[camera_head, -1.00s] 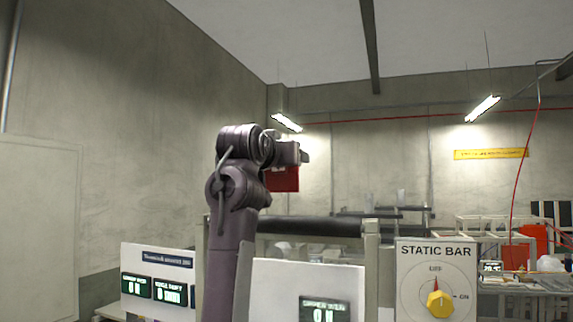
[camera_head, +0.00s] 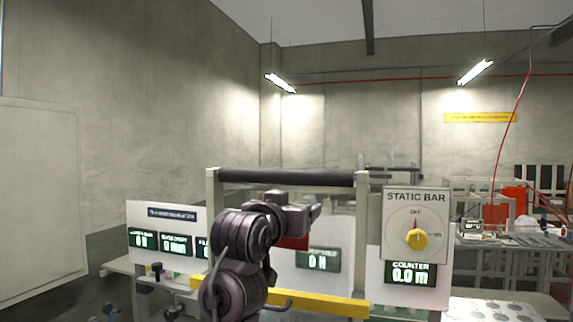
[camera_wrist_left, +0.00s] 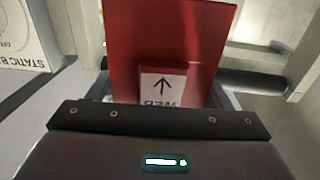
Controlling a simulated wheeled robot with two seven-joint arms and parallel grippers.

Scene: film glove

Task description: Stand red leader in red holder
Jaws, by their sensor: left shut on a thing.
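The red leader is a flat red sheet with a white label, a black arrow and partly hidden lettering. It fills the upper middle of the left wrist view (camera_wrist_left: 205,40). My left gripper (camera_head: 311,211) is shut on it. In the head view only a small part of the red leader (camera_head: 294,243) shows below the gripper, in front of the machine panel. I cannot make out a red holder for certain. My right gripper is not in view.
The machine has a dark roller (camera_head: 285,178), a yellow bar (camera_head: 335,303) and a STATIC BAR panel (camera_head: 416,222) to the right of my left gripper. Red objects (camera_head: 495,214) stand on a bench at the back right. A grey wall is on the left.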

